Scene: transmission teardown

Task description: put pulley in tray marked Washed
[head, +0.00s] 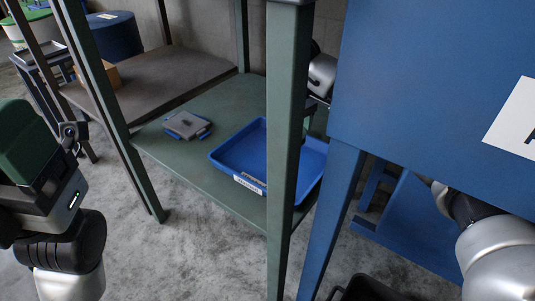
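A blue tray (228,160) with a white label on its front wall stands on the green shelf (190,163); the label is too small to read surely. A green post hides part of the tray, and the visible floor of the tray looks empty. I cannot make out a pulley for certain. My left gripper (62,140) is at the left edge, away from the tray, beside a dark green block (25,140); I cannot tell whether it holds this block.
A grey flat case (187,124) with blue corners lies left of the tray. A brown shelf (155,78) holds a cardboard box (103,75). Concrete floor is open at lower left.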

